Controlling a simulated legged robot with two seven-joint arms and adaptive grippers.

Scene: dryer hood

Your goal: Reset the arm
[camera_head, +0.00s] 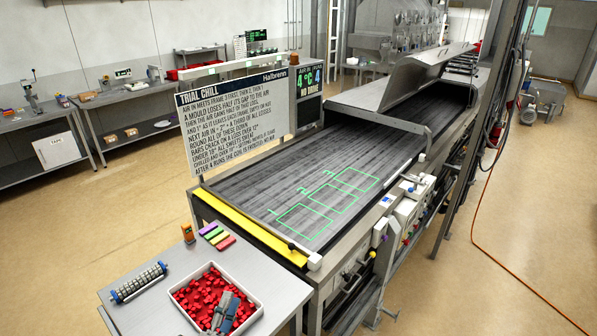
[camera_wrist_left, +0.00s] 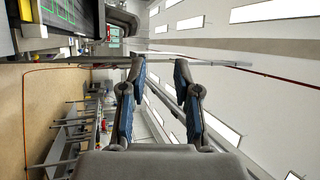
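My right gripper is in neither view.
The white tray (camera_head: 259,304) stands on a grey side table (camera_head: 127,314) with a roller (camera_head: 138,282) and coloured blocks (camera_head: 217,236). The dark conveyor (camera_head: 250,193) with green outlines and a raised hood (camera_head: 420,75) lies beyond. A sign (camera_head: 235,112) stands beside it. Floor at right is open, crossed by an orange hose (camera_head: 497,258).

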